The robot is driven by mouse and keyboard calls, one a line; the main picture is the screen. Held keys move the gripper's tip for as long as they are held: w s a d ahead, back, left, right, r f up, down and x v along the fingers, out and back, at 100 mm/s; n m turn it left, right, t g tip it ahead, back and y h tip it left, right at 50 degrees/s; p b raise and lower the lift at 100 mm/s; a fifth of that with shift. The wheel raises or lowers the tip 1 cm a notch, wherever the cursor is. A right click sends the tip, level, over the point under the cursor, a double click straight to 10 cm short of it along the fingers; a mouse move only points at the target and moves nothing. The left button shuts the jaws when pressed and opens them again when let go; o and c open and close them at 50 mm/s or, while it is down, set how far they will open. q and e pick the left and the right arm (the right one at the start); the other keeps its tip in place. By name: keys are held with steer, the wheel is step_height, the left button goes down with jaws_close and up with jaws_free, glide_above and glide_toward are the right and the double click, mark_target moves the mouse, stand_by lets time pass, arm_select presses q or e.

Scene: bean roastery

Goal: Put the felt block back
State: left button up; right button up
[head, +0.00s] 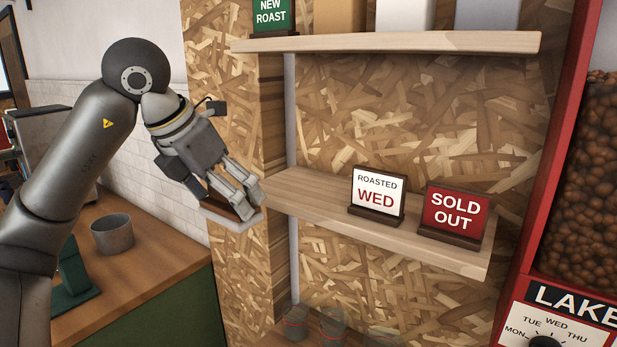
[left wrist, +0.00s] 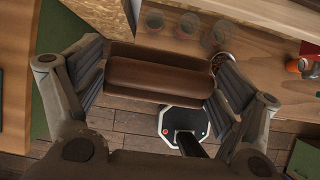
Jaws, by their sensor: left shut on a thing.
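My left gripper (head: 240,195) is shut on the felt block (head: 229,218), a dark brown block with a pale underside. It is held in the air just left of the middle shelf's left end. In the left wrist view the brown block (left wrist: 158,82) spans the space between the two fingers of my left gripper (left wrist: 160,85). The fingers hide part of it in the head view. My right gripper is not in view.
The middle shelf (head: 310,205) holds a white "ROASTED WED" sign (head: 377,194) and a red "SOLD OUT" sign (head: 454,212); its left part is clear. An upper shelf (head: 400,42) hangs above. A grey cup (head: 112,235) stands on the counter (head: 160,265). Glasses (head: 332,325) stand below.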

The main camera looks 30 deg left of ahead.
arm_select(q)
steer(key=shift+w+r+p, duration=0.25)
steer(key=shift+w+p, duration=0.45)
steer(key=shift+w, duration=0.55)
steer(key=w+p, duration=0.1)
steer(key=w, duration=0.1)
steer(key=w+p, duration=0.1)
steer(key=w, duration=0.2)
steer(key=w+p, duration=0.1)
steer(key=w, duration=0.2)
steer(key=shift+d+r+p, duration=0.15)
steer(key=shift+d+p, duration=0.2)
steer(key=shift+p, duration=0.05)
steer(key=w+p, duration=0.1)
steer(key=w, duration=0.2)
steer(key=shift+w+d+p, duration=0.1)
steer(key=shift+w+p, duration=0.2)
steer(key=shift+w, duration=0.1)
steer(key=w+p, duration=0.1)
steer(key=w, duration=0.2)
steer(key=shift+p, duration=0.4)
steer(key=shift+w+d+f+p, duration=0.1)
steer(key=shift+f+p, duration=0.25)
steer(key=shift+s, duration=0.25)
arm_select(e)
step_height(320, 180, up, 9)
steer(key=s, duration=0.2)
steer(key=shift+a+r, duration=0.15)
